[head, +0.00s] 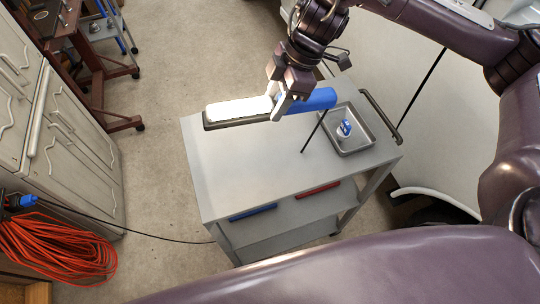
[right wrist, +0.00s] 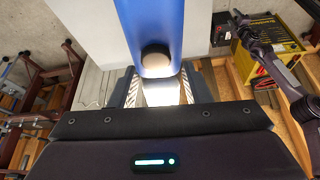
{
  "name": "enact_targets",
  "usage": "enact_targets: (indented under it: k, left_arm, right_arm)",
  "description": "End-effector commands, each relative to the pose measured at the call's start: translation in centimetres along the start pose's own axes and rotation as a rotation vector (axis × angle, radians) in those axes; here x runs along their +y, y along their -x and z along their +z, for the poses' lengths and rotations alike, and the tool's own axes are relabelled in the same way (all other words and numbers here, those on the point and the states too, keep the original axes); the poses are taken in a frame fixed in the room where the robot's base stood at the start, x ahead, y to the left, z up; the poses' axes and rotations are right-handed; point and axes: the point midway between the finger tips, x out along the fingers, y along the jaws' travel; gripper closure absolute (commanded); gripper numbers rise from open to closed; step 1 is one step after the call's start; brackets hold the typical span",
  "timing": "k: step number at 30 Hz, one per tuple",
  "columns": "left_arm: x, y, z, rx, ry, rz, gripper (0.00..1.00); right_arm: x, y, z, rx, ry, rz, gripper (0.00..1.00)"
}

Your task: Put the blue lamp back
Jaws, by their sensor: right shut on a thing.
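The blue lamp has a blue handle (head: 318,101) and a long, brightly lit white face with a dark edge (head: 238,111). In the head view it lies crosswise over the grey cart top; I cannot tell how far above it. My right gripper (head: 282,106) is shut on the lamp near the middle, where handle and lit part meet. In the right wrist view the blue handle (right wrist: 152,25) and bright glow show between the fingers (right wrist: 158,92). What looks like my left gripper (right wrist: 238,18) is small at the upper right there, its jaws unclear.
The grey cart (head: 240,165) has a metal tray (head: 352,150) holding a small blue-and-white item (head: 345,128). A thin dark rod (head: 314,131) is beside the tray. The cart's front left top is clear. An orange cable coil (head: 55,248) and cabinets (head: 75,150) are left.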

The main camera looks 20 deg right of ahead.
Motion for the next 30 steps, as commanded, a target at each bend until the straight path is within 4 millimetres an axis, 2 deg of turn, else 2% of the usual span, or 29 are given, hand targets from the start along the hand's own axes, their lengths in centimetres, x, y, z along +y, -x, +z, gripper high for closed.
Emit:
enact_targets:
  k: [4,7,21,24,30]
  left_arm:
    - [-0.1,0.5,0.0,-0.001,0.000,-0.001,0.48]
    - [-0.1,0.4,0.1,-0.003,-0.001,-0.002,0.48]
    - [-0.2,-0.7,0.9,-0.013,-0.002,-0.003,0.48]
    - [-0.3,0.1,0.9,-0.013,-0.002,-0.003,0.48]
    - [-0.3,0.4,0.8,-0.013,-0.002,-0.004,0.48]
  right_arm:
    - [-0.4,-0.2,-0.1,0.002,0.091,-0.036,1.00]
    - [-0.6,-1.3,0.4,0.003,0.107,-0.045,1.00]
    - [-0.7,-11.1,4.4,0.003,0.102,-0.047,1.00]
    - [-0.6,-12.4,5.1,0.000,0.104,-0.045,1.00]
    - [-0.5,-14.5,5.8,0.000,0.107,-0.041,1.00]
